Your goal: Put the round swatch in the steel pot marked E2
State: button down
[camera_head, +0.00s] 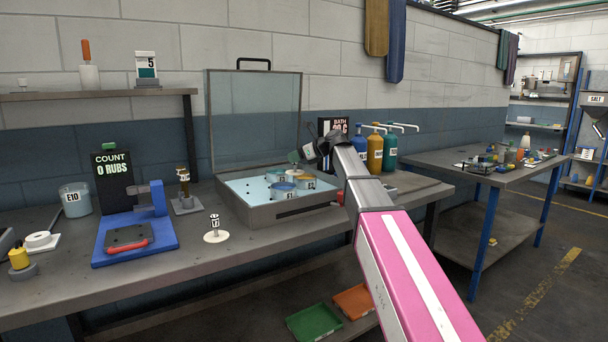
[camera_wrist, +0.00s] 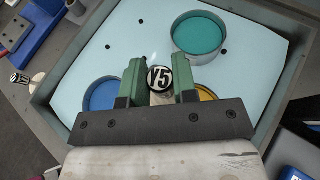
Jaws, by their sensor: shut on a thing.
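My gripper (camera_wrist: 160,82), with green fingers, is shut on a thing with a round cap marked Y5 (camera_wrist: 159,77). What is under the cap is hidden. My gripper is above the open bath (camera_head: 262,212). Three pots show in it. The teal pot (camera_wrist: 200,33) is ahead of my fingers in the wrist view. The blue pot (camera_wrist: 103,93) is at the left and the yellow pot (camera_wrist: 207,94) at the right, partly hidden by my gripper. Another tagged post on a round white base (camera_head: 215,236) stands on the bench.
The bath's clear lid (camera_head: 253,120) stands open behind. A blue rub tester (camera_head: 137,240) and a pot marked E10 (camera_head: 75,199) are at the left. Blue, orange and green pump bottles (camera_head: 375,150) stand to the right of the bath. The bench front is mostly clear.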

jog(key=shift+w+d+f, duration=0.3)
jog(key=shift+d+f, duration=0.3)
jog(key=shift+f, duration=0.5)
jog(key=shift+w+d+f, duration=0.25)
jog(key=shift+d+f, duration=0.4)
jog(key=shift+f, duration=0.4)
jog(key=shift+w+d+f, duration=0.3)
jog(key=shift+d+f, duration=0.3)
jog(key=shift+f, duration=0.5)
jog(key=shift+f, duration=0.1)
jog(key=c, duration=0.9)
grip_release()
jog(key=v, duration=1.2)
